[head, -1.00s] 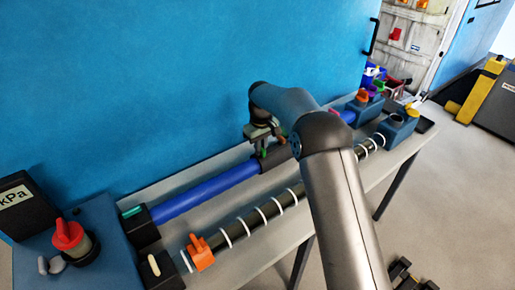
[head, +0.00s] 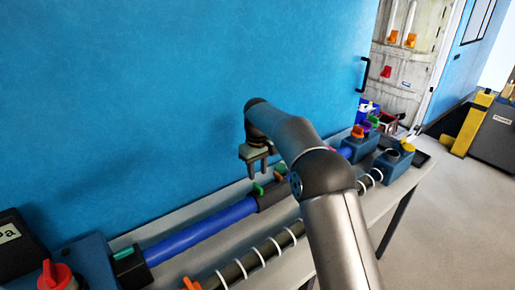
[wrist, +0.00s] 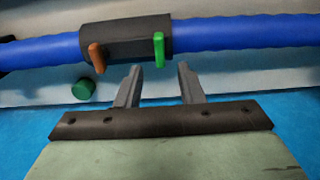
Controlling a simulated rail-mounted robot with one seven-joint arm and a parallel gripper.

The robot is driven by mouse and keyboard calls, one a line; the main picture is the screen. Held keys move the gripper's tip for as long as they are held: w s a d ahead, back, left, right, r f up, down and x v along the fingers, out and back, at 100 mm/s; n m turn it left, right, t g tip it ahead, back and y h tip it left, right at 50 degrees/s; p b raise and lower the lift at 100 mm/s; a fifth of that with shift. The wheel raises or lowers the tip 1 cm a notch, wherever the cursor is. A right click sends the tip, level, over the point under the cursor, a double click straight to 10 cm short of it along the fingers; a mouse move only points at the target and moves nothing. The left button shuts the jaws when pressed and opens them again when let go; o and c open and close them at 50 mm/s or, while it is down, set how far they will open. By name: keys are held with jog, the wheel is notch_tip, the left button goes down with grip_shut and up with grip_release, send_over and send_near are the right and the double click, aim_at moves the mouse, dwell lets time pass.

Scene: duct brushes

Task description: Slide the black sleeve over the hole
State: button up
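The black sleeve (head: 272,194) sits around the blue duct (head: 200,229) on the bench. In the wrist view the sleeve (wrist: 127,39) carries an orange tab (wrist: 97,58) and a green tab (wrist: 159,49), with blue duct running out of both ends. My gripper (head: 258,170) is open and empty, above the sleeve and apart from it. In the wrist view my gripper's fingertips (wrist: 159,77) are spread, just below the sleeve in the picture. No hole shows in any view; I cannot tell whether the sleeve covers it.
A dark pipe with white rings (head: 262,254) runs along the front of the bench. A green knob (wrist: 84,90) lies near the duct. Blue blocks with coloured caps (head: 394,160) stand at the right end. The blue wall (head: 130,100) rises close behind.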

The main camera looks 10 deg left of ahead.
notch_tip(320, 180, up, 11)
jog(key=shift+f, duration=0.15)
jog(key=s+d+r+m, duration=0.2)
jog(key=s+d, duration=0.5)
jog(key=d, duration=0.3)
jog(key=s+d+r+m, duration=0.2)
jog(key=s+d+m, duration=0.1)
jog(key=s+d, duration=0.55)
jog(key=s+d+f+m, duration=0.1)
jog(key=s+d+f, duration=0.2)
jog(key=s, duration=0.4)
jog(key=s+d+f+m, duration=0.2)
jog(key=s+d+f, duration=0.2)
jog(key=s, duration=0.4)
jog(key=s+d+f+m, duration=0.1)
jog(key=s+d+f, duration=0.3)
jog(key=s, duration=0.4)
jog(key=shift+m+t, duration=0.3)
jog(key=shift+t, duration=0.1)
